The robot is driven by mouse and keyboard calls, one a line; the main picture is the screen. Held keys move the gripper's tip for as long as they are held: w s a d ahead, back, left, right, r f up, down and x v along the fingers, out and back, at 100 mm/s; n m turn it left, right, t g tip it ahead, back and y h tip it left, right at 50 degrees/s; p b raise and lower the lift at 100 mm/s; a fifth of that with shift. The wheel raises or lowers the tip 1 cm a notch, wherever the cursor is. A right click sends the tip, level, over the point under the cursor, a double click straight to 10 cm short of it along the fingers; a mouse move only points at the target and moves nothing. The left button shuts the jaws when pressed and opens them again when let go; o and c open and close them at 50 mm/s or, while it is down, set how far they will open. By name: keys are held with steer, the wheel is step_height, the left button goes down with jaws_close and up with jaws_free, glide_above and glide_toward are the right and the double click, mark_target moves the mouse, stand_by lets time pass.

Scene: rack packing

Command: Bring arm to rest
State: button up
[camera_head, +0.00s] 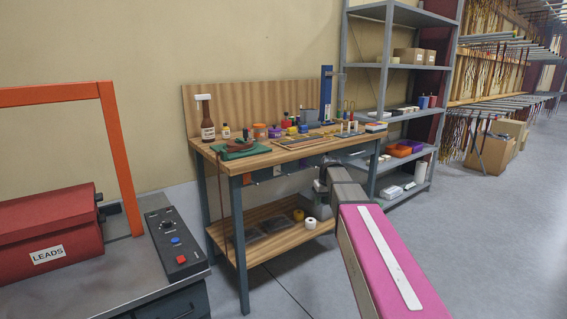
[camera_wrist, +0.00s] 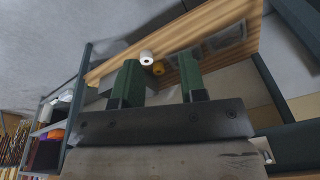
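My arm (camera_head: 385,260), pink with a white strip, reaches from the lower right of the head view toward the right end of the workbench (camera_head: 290,152). Its wrist end is in front of the bench, below the top. In the wrist view my gripper (camera_wrist: 158,66) has two green fingers standing well apart, with nothing held between them. Beyond the fingers are a white roll (camera_wrist: 147,56) and a yellow roll (camera_wrist: 158,68) on the wooden lower shelf (camera_wrist: 215,22). The gripper's fingers are hard to make out in the head view.
A grey shelf rack (camera_head: 400,68) stands behind at right. A red machine (camera_head: 45,230) with an orange frame is at left. The floor (camera_head: 495,230) at right is clear.

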steer(key=s+f+m, duration=0.1)
steer(key=s+f, duration=0.5)
steer(key=s, duration=0.3)
steer(key=s+d+f+m+g, duration=0.1)
steer(key=s+f, duration=0.4)
steer(key=s, duration=0.4)
steer(key=s+d+f+h, duration=0.1)
steer(key=s+f, duration=0.5)
steer(key=s, duration=0.3)
steer(key=shift+f+m+g, duration=0.3)
steer(key=shift+f+m, duration=0.05)
steer(key=shift+m, duration=0.05)
